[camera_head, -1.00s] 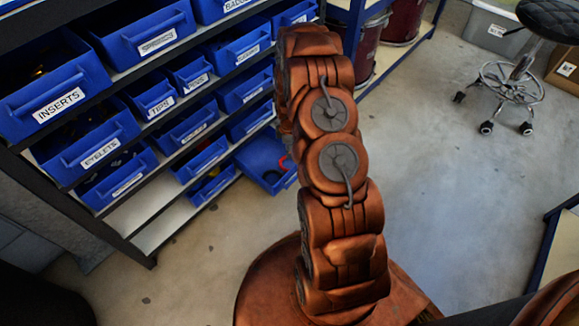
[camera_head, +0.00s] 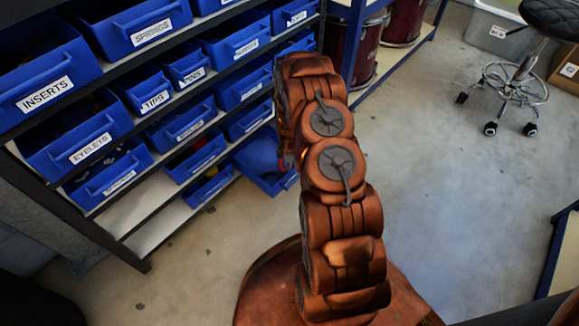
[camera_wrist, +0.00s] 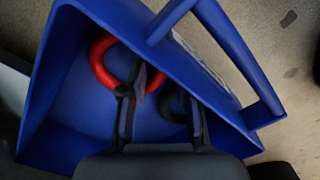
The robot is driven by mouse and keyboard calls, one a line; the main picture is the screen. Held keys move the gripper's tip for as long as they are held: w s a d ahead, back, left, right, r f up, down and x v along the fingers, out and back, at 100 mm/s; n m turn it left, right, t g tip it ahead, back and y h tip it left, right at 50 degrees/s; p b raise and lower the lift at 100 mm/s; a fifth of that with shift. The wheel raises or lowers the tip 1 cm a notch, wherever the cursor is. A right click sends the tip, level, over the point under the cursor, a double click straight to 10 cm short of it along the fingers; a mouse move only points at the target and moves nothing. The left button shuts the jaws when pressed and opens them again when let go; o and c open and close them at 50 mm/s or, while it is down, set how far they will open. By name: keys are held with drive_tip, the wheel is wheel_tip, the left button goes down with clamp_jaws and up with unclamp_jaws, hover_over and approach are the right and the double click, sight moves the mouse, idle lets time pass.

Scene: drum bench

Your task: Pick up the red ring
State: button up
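The red ring (camera_wrist: 98,63) lies in a blue bin (camera_wrist: 60,115) in the wrist view. My gripper (camera_wrist: 165,90) is open and reaches into this bin. Its left finger crosses in front of the ring's right part and hides some of it; I cannot tell whether they touch. Its right finger is apart from the ring, beside a dark curved object (camera_wrist: 172,105). In the head view, the blue bin (camera_head: 252,160) stands low at the end of the shelf, partly behind my arm.
A shelf rack (camera_head: 145,225) with several labelled blue bins stands at the left. The bin's handle bar (camera_wrist: 235,50) crosses the upper right of the wrist view. A wheeled stool (camera_head: 515,85) stands at the far right. The floor (camera_head: 440,190) between is clear.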

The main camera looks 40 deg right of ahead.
drive_tip(key=shift+f, duration=0.5)
drive_tip(key=shift+c, duration=0.3)
clamp_jaws()
drive_tip(key=shift+r, duration=0.2)
